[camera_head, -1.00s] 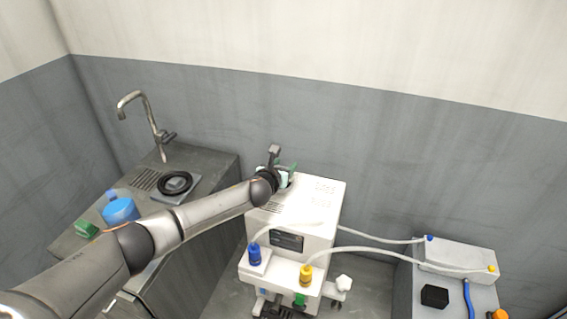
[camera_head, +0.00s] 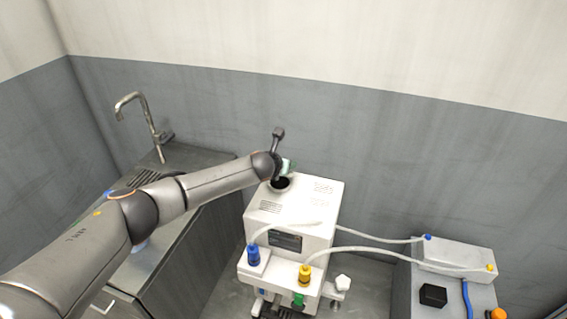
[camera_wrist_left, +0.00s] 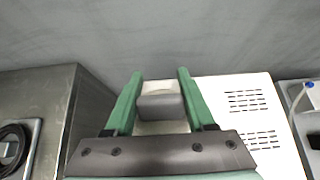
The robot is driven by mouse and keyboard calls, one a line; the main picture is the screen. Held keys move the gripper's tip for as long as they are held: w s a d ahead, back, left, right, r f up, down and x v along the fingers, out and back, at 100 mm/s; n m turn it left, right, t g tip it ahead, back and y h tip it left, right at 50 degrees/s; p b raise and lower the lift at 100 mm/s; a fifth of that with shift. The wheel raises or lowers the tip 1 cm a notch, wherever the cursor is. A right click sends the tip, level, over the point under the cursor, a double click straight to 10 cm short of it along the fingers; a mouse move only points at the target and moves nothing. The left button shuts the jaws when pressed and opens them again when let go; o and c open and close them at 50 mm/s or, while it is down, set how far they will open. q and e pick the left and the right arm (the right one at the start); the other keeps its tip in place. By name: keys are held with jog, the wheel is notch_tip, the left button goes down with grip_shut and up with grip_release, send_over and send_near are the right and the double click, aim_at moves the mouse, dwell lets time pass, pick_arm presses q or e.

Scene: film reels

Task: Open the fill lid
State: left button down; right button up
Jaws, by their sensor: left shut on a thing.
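The white machine (camera_head: 318,208) stands in the middle of the head view. A dark round fill opening (camera_head: 281,184) shows uncovered in its top, near the back left corner. My left gripper (camera_head: 289,165) is just above and behind this opening, with its tips partly hidden by my wrist. In the left wrist view its green fingers (camera_wrist_left: 160,78) are shut on a grey, white-topped piece, which looks like the fill lid (camera_wrist_left: 160,104). Whether the lid still touches the machine cannot be told. My right gripper is in neither current view.
A sink counter (camera_head: 205,190) with a tap (camera_head: 148,120) stands to the left, partly hidden by my arm. Hoses run from the machine to a white box (camera_head: 458,258) at the right. A grey wall (camera_head: 400,150) is close behind.

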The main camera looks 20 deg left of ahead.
pick_arm(q)
jog(key=shift+c, duration=1.2)
grip_release()
jog(key=shift+s, duration=0.1)
jog(key=v, duration=1.2)
jog(key=shift+s, duration=0.15)
